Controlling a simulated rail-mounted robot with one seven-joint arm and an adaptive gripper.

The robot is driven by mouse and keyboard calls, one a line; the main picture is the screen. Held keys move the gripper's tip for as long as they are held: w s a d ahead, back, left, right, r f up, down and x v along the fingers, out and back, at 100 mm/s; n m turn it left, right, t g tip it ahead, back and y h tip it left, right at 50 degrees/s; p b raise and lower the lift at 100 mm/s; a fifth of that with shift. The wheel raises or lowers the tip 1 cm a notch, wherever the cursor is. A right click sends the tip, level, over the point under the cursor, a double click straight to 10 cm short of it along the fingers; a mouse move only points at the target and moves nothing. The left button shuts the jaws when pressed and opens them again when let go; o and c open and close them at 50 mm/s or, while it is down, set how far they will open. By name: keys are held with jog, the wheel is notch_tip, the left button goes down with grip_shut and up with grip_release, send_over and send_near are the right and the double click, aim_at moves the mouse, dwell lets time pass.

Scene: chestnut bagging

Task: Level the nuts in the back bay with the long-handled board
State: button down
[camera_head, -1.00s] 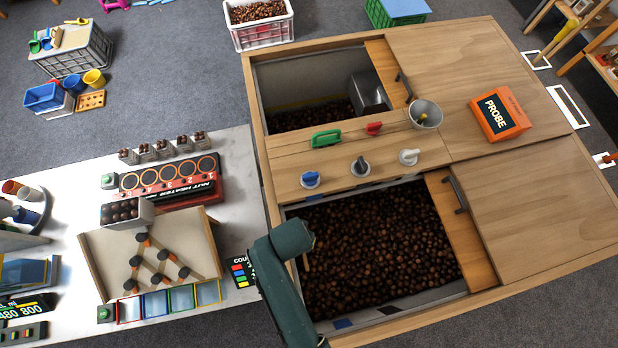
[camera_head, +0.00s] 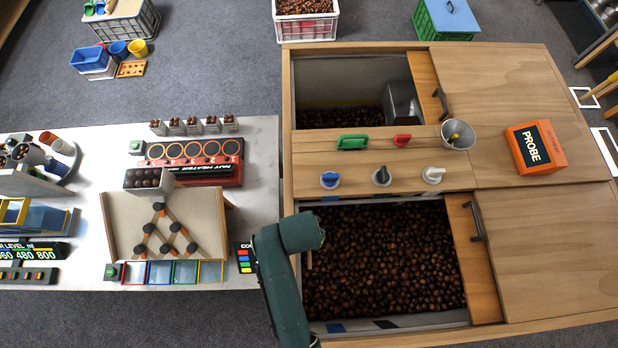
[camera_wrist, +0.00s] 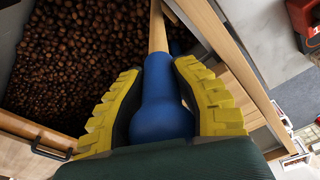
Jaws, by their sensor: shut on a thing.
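In the wrist view my gripper (camera_wrist: 158,72) has its two yellow-and-black fingers closed around a thick blue handle (camera_wrist: 162,115). A pale wooden shaft (camera_wrist: 158,28) runs on from the handle past the top edge; no board end shows there. In the head view my green arm covers the gripper at the left edge of the near bay, and only a short tan piece of the shaft (camera_head: 308,260) shows. The near bay holds a broad bed of brown nuts (camera_head: 385,260). The far bay (camera_head: 350,80) holds nuts lower down, partly hidden by its front wall.
A grey metal box (camera_head: 402,102) stands in the far bay's right end. A ledge between the bays carries a green handle (camera_head: 352,142), several knobs and a grey cup (camera_head: 458,134). A white table (camera_head: 60,170) with apparatus is left.

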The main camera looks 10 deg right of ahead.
jog(key=shift+r, duration=0.2)
jog(key=s+d, duration=0.2)
jog(key=s, duration=0.1)
jog(key=shift+d, duration=0.2)
notch_tip(320, 180, up, 11)
dwell(1.2)
jog(key=shift+r, duration=2.6)
